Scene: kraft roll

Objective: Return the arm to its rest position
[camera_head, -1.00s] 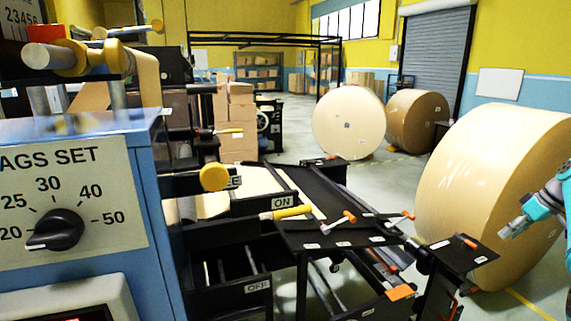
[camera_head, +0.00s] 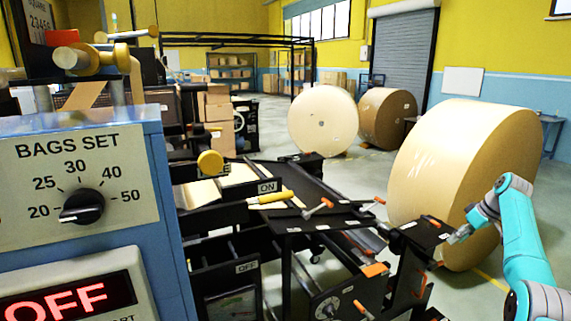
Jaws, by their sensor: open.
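My arm, teal and grey, reaches in from the right side of the head view. My gripper (camera_head: 459,236) is at its left end, small in the picture, and looks empty. It appears in front of the large kraft roll (camera_head: 432,170) and close to the right end of the black machine frame (camera_head: 425,232). I cannot tell whether it touches either one. The fingers are too small to see in detail.
A blue control box (camera_head: 165,230) fills the left, with a "BAGS SET" dial (camera_head: 82,207) and a red "OFF" display (camera_head: 68,301). A white roll (camera_head: 323,120) and a brown roll (camera_head: 387,118) stand behind. Grey floor lies open at the back.

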